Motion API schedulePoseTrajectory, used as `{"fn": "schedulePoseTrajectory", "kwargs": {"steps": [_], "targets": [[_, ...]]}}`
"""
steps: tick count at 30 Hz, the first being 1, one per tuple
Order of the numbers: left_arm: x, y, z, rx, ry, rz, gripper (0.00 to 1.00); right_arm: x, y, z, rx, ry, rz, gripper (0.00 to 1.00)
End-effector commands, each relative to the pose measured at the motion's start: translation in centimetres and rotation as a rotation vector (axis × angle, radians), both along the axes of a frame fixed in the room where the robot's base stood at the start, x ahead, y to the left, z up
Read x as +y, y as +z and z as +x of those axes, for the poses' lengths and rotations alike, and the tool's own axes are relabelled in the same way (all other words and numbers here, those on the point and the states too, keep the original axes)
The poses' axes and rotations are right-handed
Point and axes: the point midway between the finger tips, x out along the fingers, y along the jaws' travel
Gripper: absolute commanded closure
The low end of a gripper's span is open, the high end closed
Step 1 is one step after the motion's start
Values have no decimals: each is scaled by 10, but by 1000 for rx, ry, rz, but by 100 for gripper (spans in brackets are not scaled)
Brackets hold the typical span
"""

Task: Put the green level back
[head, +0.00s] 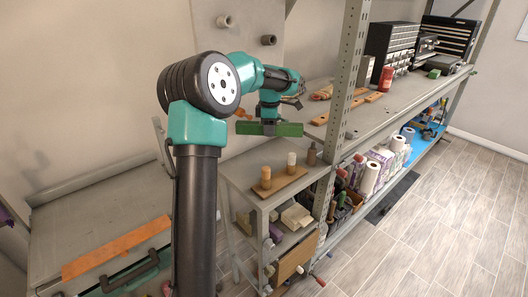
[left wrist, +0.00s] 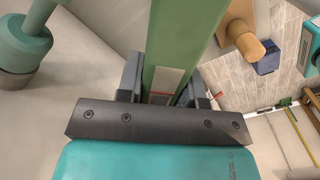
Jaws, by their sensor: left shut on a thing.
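The green level (head: 285,129) is a long green bar with a pale window on its face. My left gripper (head: 268,124) is shut on it and holds it in the air, roughly level, above the back of a grey cart top in the head view. In the left wrist view the level (left wrist: 183,40) runs away from between the two dark fingers of my left gripper (left wrist: 158,92). The fingers hide part of it. My right gripper is in neither view.
A perforated rack post (head: 343,90) rises to the right. Shelves behind it hold drawers, red can and toolbox. A wooden strip (head: 115,248) lies lower left.

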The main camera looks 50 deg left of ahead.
Motion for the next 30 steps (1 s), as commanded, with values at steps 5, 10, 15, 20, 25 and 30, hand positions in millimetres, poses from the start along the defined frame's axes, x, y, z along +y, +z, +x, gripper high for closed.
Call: {"fn": "schedulePoseTrajectory", "kwargs": {"steps": [5,10,15,20,25,30], "targets": [[23,0,1,1,3,1,95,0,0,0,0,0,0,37],[27,-15,1,2,0,-1,95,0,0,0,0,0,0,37],[27,-37,1,3,1,-1,95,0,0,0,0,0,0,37],[27,-59,1,1,1,-1,95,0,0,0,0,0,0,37],[27,-67,1,-1,1,1,95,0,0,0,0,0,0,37],[27,-67,1,-1,1,1,95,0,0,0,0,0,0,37]]}}
